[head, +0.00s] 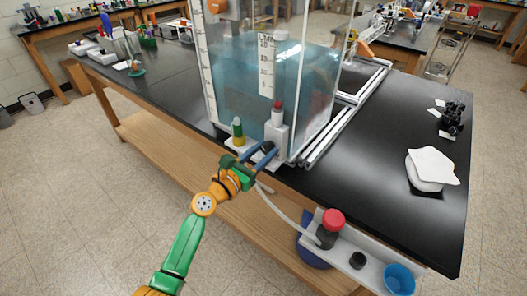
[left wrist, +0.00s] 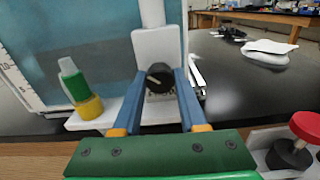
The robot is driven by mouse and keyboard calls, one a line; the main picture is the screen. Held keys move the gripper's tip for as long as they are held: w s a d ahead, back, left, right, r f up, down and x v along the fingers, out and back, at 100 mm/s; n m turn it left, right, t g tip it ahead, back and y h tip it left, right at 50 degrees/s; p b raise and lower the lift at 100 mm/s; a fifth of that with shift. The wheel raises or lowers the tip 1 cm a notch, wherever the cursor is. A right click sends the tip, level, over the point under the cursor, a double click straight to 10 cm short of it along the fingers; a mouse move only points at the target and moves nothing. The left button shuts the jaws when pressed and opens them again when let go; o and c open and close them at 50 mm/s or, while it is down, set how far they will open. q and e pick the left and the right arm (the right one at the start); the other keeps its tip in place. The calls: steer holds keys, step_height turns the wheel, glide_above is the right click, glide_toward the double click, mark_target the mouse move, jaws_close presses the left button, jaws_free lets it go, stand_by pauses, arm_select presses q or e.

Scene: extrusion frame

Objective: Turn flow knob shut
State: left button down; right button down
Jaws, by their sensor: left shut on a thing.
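The flow knob (left wrist: 159,77) is a dark round knob with a pale pointer line. It sits on a white block (left wrist: 158,48) at the front of the clear water tank (head: 245,85). My left gripper (head: 268,152) is at this block, and in the left wrist view its two blue fingers (left wrist: 161,98) are on either side of the knob, shut on it. The knob is mostly hidden by the fingers in the head view. My right gripper is in neither view.
A white shelf (head: 349,255) at the table's front edge holds a red-capped item (head: 333,219) and a blue cup (head: 398,279). A folded white cloth (head: 432,165) lies on the open right tabletop.

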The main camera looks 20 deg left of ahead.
arm_select(q)
steer(key=m, duration=0.4)
steer(key=shift+m+b, duration=0.3)
steer(key=shift+b, duration=0.05)
steer(key=m, duration=0.4)
steer(key=shift+f+m+b, duration=0.1)
steer(key=shift+m+b, duration=0.2)
steer(key=shift+b, duration=0.05)
steer(key=m, duration=0.4)
steer(key=shift+m+b, duration=0.3)
steer(key=shift+b, duration=0.05)
steer(key=m, duration=0.3)
steer(key=shift+m, duration=0.3)
steer(key=m, duration=0.5)
steer(key=shift+b, duration=0.35)
steer(key=m, duration=0.5)
steer(key=shift+m, duration=0.3)
